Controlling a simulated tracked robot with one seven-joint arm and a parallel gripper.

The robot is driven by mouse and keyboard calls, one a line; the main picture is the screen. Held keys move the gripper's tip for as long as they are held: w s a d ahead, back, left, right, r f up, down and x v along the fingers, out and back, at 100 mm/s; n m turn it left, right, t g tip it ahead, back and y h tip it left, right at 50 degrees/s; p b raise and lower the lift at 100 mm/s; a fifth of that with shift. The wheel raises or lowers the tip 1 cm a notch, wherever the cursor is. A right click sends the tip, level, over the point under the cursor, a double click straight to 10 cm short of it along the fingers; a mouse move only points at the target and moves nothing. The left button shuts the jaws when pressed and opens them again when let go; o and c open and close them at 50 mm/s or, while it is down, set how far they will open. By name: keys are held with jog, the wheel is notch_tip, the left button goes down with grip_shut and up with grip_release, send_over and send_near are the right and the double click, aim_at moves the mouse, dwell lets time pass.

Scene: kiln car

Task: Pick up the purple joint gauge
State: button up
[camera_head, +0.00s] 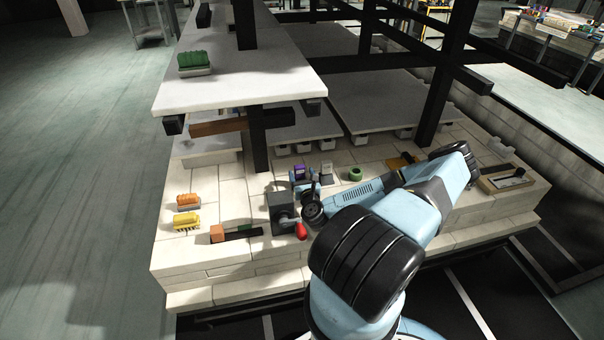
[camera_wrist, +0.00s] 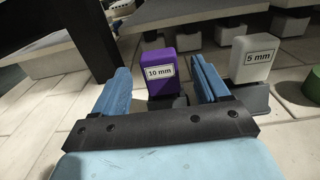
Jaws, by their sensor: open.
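The purple joint gauge (camera_wrist: 160,82) is a small upright block with a white label reading "10 mm". In the wrist view it stands on a dark base, ahead of my gripper (camera_wrist: 163,84) and framed between its two blue fingers. The fingers are apart, and I see no clear contact with the gauge. In the head view the purple gauge (camera_head: 299,172) shows small on the pale brick deck, just beyond my gripper (camera_head: 302,185), partly hidden by it.
A white block labelled "5 mm" (camera_wrist: 253,58) stands close right of the purple one, with a green ring (camera_head: 355,174) farther right. A black post (camera_head: 258,140) rises to the left. A grey box (camera_head: 283,207), a red object (camera_head: 301,231) and yellow brush (camera_head: 187,221) lie nearer.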

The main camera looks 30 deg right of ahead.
aim_at(301, 171)
jog(key=shift+x, duration=2.6)
jog(key=shift+r, duration=0.2)
jog(key=shift+c, duration=0.3)
jog(key=c, duration=1.1)
